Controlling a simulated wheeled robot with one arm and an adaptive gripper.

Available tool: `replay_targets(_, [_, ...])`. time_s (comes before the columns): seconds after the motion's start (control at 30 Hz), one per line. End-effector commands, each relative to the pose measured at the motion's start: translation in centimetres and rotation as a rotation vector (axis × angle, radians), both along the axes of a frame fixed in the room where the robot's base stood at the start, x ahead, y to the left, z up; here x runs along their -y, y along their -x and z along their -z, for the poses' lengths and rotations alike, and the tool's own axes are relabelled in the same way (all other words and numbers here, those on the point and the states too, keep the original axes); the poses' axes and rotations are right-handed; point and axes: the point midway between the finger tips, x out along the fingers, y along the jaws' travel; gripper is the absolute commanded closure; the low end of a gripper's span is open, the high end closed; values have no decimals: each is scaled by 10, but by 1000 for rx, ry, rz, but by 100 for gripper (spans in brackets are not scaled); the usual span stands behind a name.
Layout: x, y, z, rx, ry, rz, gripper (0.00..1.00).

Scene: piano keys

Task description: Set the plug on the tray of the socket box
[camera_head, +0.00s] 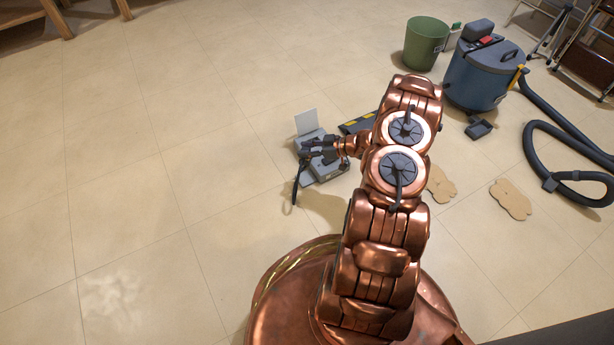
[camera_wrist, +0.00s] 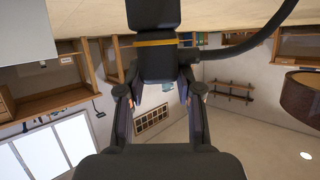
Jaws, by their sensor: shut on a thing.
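The grey socket box (camera_head: 327,172) sits on the tiled floor, with a pale upright panel (camera_head: 306,122) at its back. My gripper (camera_head: 312,152) is over the box in the head view, partly covering it. In the wrist view my gripper (camera_wrist: 158,78) is shut on the black plug (camera_wrist: 155,64), which has a yellow band and a black cable (camera_wrist: 250,42) curving off to the right. In the head view a dark cable (camera_head: 297,184) hangs at the box's left side. The tray is not clearly visible, and I cannot tell whether the plug touches the box.
A black-and-yellow striped piece (camera_head: 358,123) lies behind my arm. A blue vacuum (camera_head: 478,78) with a black hose (camera_head: 548,135) and a green bin (camera_head: 426,43) stand at the back right. Flat tan pieces (camera_head: 511,199) lie to the right.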

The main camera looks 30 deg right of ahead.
Motion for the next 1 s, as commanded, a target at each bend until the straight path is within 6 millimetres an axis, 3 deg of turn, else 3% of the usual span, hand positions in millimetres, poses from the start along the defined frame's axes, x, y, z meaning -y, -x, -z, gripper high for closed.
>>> replay_targets(0.33, [0,0,53,2,2,-2,100])
replay_targets(0.73, [-1,0,94,1,0,-3,100])
replay_targets(1.0, [0,0,98,2,2,-2,100])
